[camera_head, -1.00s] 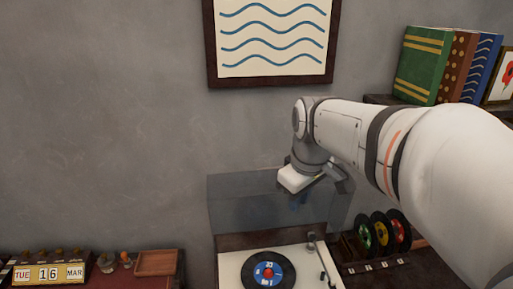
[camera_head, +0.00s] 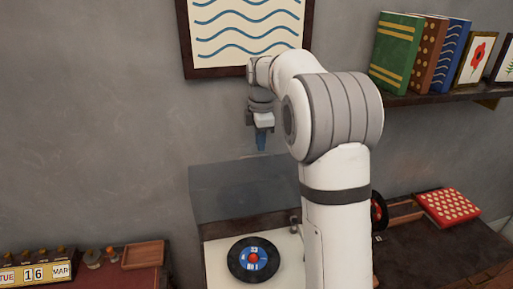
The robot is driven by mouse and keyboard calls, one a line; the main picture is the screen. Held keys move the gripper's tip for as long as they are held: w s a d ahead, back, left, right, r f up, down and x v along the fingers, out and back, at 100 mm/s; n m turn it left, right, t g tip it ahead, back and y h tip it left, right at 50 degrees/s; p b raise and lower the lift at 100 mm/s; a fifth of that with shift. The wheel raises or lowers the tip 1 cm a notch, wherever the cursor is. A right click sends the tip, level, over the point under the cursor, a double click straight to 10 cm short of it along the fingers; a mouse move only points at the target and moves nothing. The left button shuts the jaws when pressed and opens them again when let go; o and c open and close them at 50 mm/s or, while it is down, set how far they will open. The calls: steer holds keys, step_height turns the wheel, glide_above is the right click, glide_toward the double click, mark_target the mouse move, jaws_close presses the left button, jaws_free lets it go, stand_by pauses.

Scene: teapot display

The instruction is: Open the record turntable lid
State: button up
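The turntable (camera_head: 219,272) stands at the lower middle with a record (camera_head: 252,260) on its white deck. Its transparent grey lid (camera_head: 235,190) is raised and stands up at the back of the deck, near the wall. My gripper (camera_head: 261,143) is above the lid's top edge, pointing down, and appears apart from it. Its fingers look small and dark blue, and I cannot tell whether they are open or shut. My arm hides the right part of the turntable and lid.
A wooden tray (camera_head: 143,255) and a date block calendar (camera_head: 36,272) are at the lower left. A shelf (camera_head: 430,98) with books (camera_head: 396,52) is at the upper right. A red dotted box (camera_head: 447,207) lies at the right. A wave picture (camera_head: 246,30) hangs behind my gripper.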

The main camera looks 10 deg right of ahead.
steer(key=shift+w+f, duration=0.15)
steer(key=shift+f, duration=1.5)
jaws_close()
